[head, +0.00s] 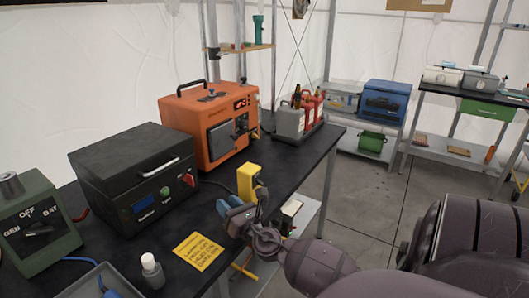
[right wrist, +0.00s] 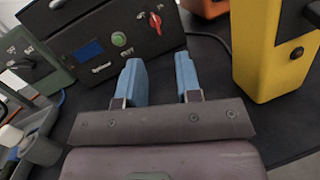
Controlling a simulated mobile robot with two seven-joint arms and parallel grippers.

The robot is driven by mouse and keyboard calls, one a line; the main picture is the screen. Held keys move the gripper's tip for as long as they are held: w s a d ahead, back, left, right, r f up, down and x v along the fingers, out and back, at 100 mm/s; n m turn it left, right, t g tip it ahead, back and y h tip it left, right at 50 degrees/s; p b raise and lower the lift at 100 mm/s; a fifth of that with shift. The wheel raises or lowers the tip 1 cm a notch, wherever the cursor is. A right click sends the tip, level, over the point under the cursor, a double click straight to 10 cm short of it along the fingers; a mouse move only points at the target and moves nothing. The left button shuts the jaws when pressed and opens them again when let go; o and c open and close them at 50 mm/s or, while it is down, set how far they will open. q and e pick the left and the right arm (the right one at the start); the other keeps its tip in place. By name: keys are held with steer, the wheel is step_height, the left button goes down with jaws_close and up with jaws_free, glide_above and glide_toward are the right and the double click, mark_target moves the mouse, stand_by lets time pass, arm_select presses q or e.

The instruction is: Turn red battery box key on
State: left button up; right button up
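The black battery box (head: 133,168) stands on the dark table, with a silver handle on its front. Its red key (head: 188,180) sits at the right of the front panel, and it also shows in the right wrist view (right wrist: 155,22). A green button (right wrist: 119,39) and a small blue display (right wrist: 89,49) are on the same panel. My right gripper (head: 229,204) is in front and to the right of the box. In the right wrist view its two blue fingers (right wrist: 160,72) are apart and empty, short of the key. My left gripper is not in view.
A yellow device (head: 249,182) stands close beside my right gripper. An orange unit (head: 212,135) is behind the box. A green switch box (head: 37,232), a small bottle (head: 152,270) and a yellow note (head: 198,251) are nearer.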

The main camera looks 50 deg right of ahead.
steer(key=s+f+m+g+h, duration=0.1)
steer(key=s+m, duration=0.1)
steer(key=m, duration=0.2)
steer(key=s+m+g+h, duration=0.1)
steer(key=s+m+h, duration=0.1)
steer(key=m, duration=0.2)
steer(key=s+f+m+g+h, duration=0.1)
steer(key=s+m, duration=0.2)
steer(key=m, duration=0.1)
steer(key=shift+s+a+f+h, duration=0.1)
steer(key=shift+a+f+h, duration=0.1)
steer(key=shift+f+h, duration=0.2)
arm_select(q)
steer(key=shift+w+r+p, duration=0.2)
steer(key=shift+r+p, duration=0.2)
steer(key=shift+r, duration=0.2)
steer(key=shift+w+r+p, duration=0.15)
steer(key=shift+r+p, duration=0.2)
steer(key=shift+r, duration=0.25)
arm_select(e)
steer(key=s+a+f+m+g, duration=0.3)
steer(key=s+f+m+g, duration=0.1)
steer(key=s+m, duration=0.4)
steer(key=shift+f+m+g, duration=0.3)
steer(key=shift+m+g, duration=0.5)
steer(key=shift+m, duration=0.2)
steer(key=shift+a+y, duration=0.15)
steer(key=shift+y, duration=0.15)
